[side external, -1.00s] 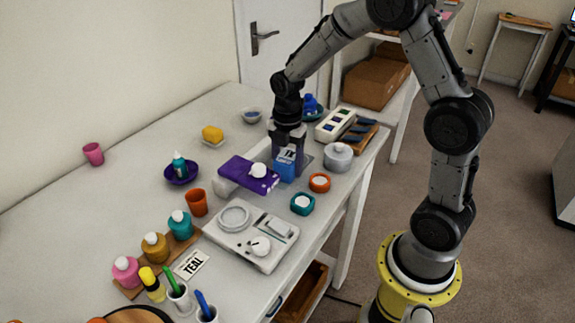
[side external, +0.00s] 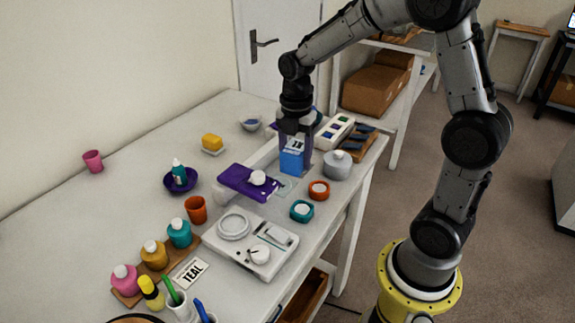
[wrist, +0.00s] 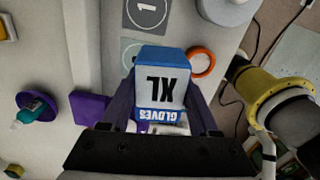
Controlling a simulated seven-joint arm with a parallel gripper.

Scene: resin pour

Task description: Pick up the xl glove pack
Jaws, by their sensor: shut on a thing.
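The XL glove pack is a small blue and white box (side external: 291,161) between my gripper's fingers in the side view. In the wrist view the pack (wrist: 162,78) shows "XL" and "GLOVES" upside down, with a finger on each side. My gripper (side external: 294,138) points down and is shut on the pack. The pack appears to be held above the table, upright. Its far side is hidden.
A purple slab (side external: 249,181) lies left of the pack. A grey lidded pot (side external: 337,165), an orange ring-shaped jar (side external: 319,190) and a teal jar (side external: 302,211) stand close by. A white scale unit (side external: 250,244) lies nearer the camera. Grey numbered squares (wrist: 145,14) mark the table.

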